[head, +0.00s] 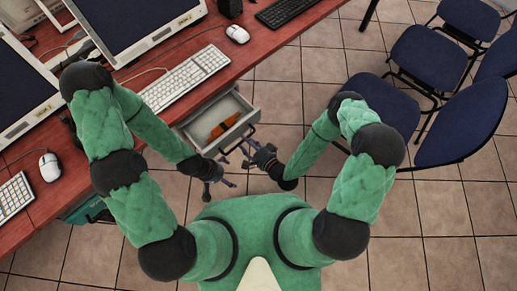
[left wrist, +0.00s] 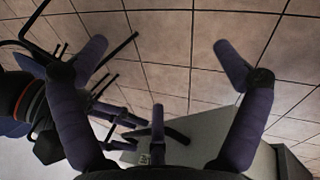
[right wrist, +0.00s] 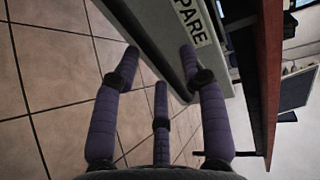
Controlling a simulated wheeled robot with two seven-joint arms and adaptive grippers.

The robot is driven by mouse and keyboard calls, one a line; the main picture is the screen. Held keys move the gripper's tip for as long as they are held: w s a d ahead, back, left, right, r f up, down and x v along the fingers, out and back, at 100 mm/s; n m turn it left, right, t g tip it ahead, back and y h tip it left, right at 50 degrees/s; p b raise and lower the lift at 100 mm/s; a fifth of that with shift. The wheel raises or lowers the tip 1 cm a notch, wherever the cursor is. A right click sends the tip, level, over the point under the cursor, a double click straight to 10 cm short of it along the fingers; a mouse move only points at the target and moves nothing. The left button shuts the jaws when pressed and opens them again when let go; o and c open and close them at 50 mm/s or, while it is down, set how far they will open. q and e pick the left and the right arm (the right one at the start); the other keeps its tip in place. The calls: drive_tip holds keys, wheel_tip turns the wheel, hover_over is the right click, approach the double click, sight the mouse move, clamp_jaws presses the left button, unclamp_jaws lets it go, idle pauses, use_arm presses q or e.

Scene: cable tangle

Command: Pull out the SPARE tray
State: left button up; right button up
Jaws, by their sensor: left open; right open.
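The SPARE tray (head: 232,134) is a light grey drawer standing out from under the red desk, with an orange item (head: 224,123) inside. Its front panel shows in the right wrist view (right wrist: 150,25), with the end of its label, "PARE" (right wrist: 192,22), readable. My right gripper (head: 243,152) is open at the tray's front; its fingers (right wrist: 158,56) overlap the panel in its wrist view, and I cannot tell whether they touch. My left gripper (head: 229,180) is open and empty, lower and nearer my body, with its fingers (left wrist: 160,52) spread above the floor.
The desk (head: 262,48) carries monitors, a white keyboard (head: 186,80) and a mouse (head: 237,33). Blue chairs (head: 385,105) stand at the right. A teal-fronted unit (head: 84,210) sits under the desk at lower left. Tiled floor is clear between desk and chairs.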

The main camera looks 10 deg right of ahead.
drive_tip(key=v, duration=1)
drive_tip(key=shift+f, duration=0.1)
idle(0.6)
drive_tip(key=d+f+n+g+h+p, duration=0.2)
drive_tip(key=d+f+n+g+h, duration=0.2)
drive_tip(key=n+g, duration=0.4)
drive_tip(key=shift+s+a+r+g+h, duration=0.1)
drive_tip(key=shift+s+r+g+h, duration=0.1)
drive_tip(key=shift+s+r+g, duration=0.45)
drive_tip(key=shift+s+r+g+h, duration=0.2)
drive_tip(key=shift+s+r+g, duration=0.2)
drive_tip(key=shift+s+g, duration=0.45)
drive_tip(key=shift+s+a+r+g+h, duration=0.1)
drive_tip(key=shift+s+r+g+h, duration=0.1)
drive_tip(key=shift+s+r+g, duration=0.5)
